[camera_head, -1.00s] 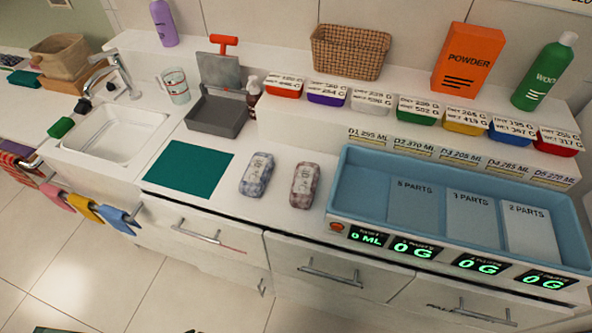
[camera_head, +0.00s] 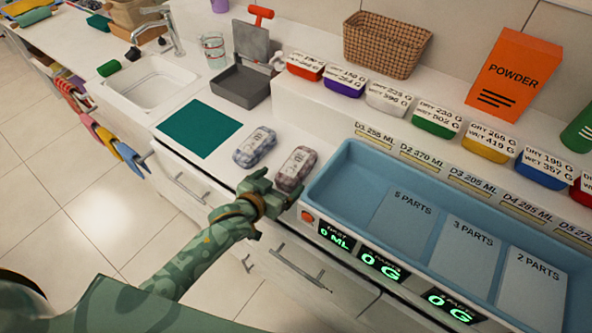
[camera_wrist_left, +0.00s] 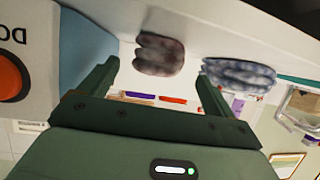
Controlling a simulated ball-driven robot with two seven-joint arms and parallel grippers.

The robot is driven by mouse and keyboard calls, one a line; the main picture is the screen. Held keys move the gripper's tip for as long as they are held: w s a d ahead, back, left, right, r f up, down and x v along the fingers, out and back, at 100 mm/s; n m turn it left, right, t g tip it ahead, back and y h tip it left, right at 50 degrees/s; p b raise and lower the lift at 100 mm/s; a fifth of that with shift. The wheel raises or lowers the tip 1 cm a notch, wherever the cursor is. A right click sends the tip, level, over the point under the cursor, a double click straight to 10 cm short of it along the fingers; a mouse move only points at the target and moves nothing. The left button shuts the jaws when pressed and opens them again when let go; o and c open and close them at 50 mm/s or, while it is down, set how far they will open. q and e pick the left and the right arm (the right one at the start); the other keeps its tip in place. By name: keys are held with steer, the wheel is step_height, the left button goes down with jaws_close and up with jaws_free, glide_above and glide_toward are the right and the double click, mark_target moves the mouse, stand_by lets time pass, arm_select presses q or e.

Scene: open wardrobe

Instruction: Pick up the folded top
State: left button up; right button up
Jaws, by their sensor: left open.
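Two folded cloth bundles lie side by side on the white counter; I cannot tell which one is the folded top. One is blue-grey checked (camera_head: 255,147), the other reddish-grey checked (camera_head: 296,168). My left gripper (camera_head: 262,188) is at the counter's front edge, just in front of the reddish bundle, open and empty. In the left wrist view the reddish bundle (camera_wrist_left: 160,55) shows beyond and between the open fingers (camera_wrist_left: 155,80), and the blue-grey bundle (camera_wrist_left: 238,75) lies past the right finger. My right gripper is not in view.
A blue tray (camera_head: 345,175) with displays stands right of the bundles. A teal mat (camera_head: 200,128) lies to their left. A grey open-lidded box (camera_head: 242,85) and several labelled tubs on a raised ledge (camera_head: 300,95) are behind. Drawer handles (camera_head: 297,265) stick out below.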

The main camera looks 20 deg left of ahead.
mark_target(291, 174)
arm_select(q)
steer(key=shift+w+d+f, duration=0.25)
steer(key=shift+w+f, duration=0.05)
steer(key=shift+w, duration=0.3)
steer(key=b+x, duration=0.2)
steer(key=x, duration=0.2)
steer(key=shift+s+d, duration=0.1)
steer(key=shift+w+d+f, duration=0.1)
steer(key=shift+w+f, duration=0.05)
steer(key=shift+w, duration=0.2)
steer(key=shift+s, duration=0.1)
steer(key=shift+c, duration=0.9)
steer(key=c, duration=1)
